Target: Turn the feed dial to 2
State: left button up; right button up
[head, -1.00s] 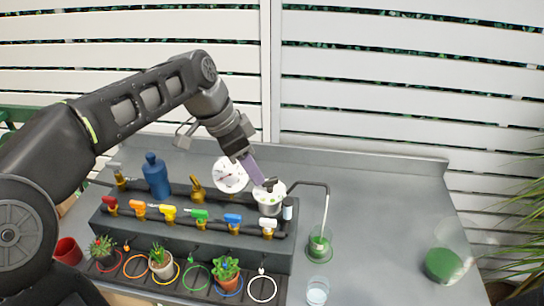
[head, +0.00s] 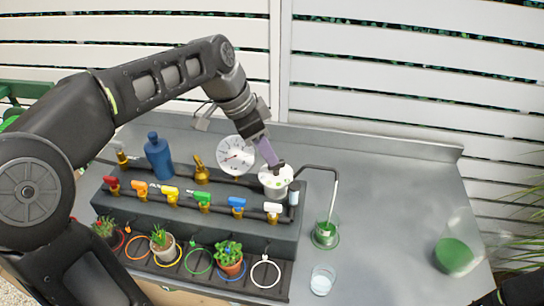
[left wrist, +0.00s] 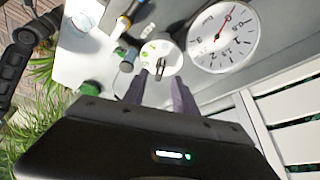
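The feed dial (head: 275,182) is a white disc with a dark knob, on top of a pale round pot at the right end of the manifold. It also shows in the left wrist view (left wrist: 154,53), with the knob (left wrist: 161,66) at its near side. My left gripper (head: 275,163) reaches down to the knob with its purple fingers. In the left wrist view the fingers (left wrist: 162,83) stand apart, one on each side of the knob. I cannot tell if they touch it. The dial's marks are too small to read. My right arm shows only partly.
A round gauge (head: 236,155) with a red needle stands just left behind the dial. Coloured valves (head: 203,199) line the dark manifold, with a blue bottle (head: 158,157) behind. A bent spout (head: 335,190) ends over a beaker of green (head: 326,233). The tabletop right of it is mostly clear.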

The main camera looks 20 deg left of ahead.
aim_at(276, 168)
pick_arm(q)
jog(key=shift+x, duration=1.85)
grip_shut()
